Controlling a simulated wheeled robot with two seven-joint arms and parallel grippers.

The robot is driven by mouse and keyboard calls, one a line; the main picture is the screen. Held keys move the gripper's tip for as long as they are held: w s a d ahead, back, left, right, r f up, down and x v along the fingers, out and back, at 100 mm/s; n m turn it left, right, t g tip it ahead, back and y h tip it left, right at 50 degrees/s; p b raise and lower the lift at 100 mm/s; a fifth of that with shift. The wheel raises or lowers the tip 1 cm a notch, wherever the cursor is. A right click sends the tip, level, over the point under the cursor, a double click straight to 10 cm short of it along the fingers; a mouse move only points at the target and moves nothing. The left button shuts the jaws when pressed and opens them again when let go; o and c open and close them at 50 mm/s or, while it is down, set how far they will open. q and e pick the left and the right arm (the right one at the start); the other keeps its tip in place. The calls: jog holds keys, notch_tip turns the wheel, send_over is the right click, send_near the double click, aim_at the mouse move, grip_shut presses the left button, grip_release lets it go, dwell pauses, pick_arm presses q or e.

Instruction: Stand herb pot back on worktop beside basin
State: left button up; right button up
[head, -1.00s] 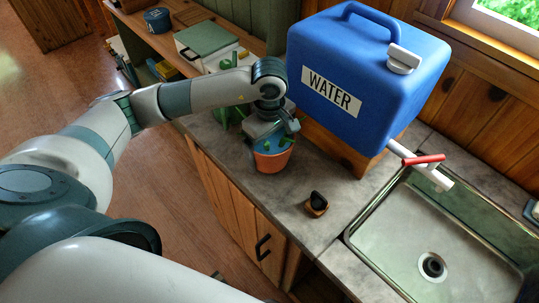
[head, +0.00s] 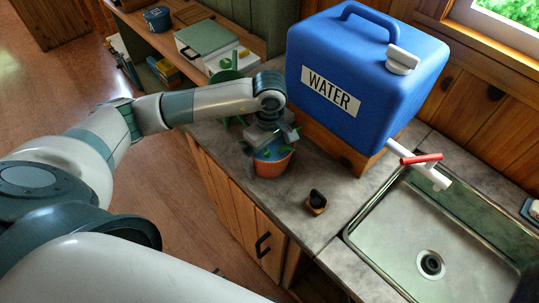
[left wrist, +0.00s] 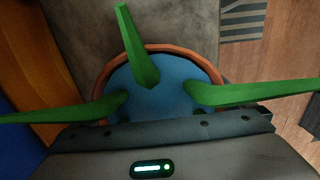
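The herb pot (head: 272,167) is terracotta with a blue top and green leaves. It looks upright on the grey worktop (head: 308,236), left of the water jug's stand and some way from the metal basin (head: 405,240). My left gripper (head: 270,146) is over the pot, with its fingers spread to either side of the rim; contact cannot be made out. In the left wrist view the pot's rim (left wrist: 158,47), blue fill and several leaves are just beyond the gripper's dark edge, and the fingers are hidden. My right gripper is not in view.
A blue water jug (head: 362,75) with a red-handled tap stands on a wooden block behind the pot. A small dark-topped wooden item (head: 316,203) lies between pot and basin. Bare worktop surrounds it. A green-lidded box (head: 207,38) is on the shelf at the back left.

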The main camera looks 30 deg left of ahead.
aim_at(270, 151)
pick_arm(q)
jog(key=shift+r, duration=0.1)
jog(key=shift+r, duration=0.1)
jog(key=shift+w+r, duration=0.1)
jog(key=shift+r, duration=0.25)
notch_tip(270, 151, up, 10)
jog(key=b, duration=0.4)
jog(key=shift+r, duration=0.6)
jog(key=shift+s+f, duration=0.1)
jog(key=shift+s, duration=0.1)
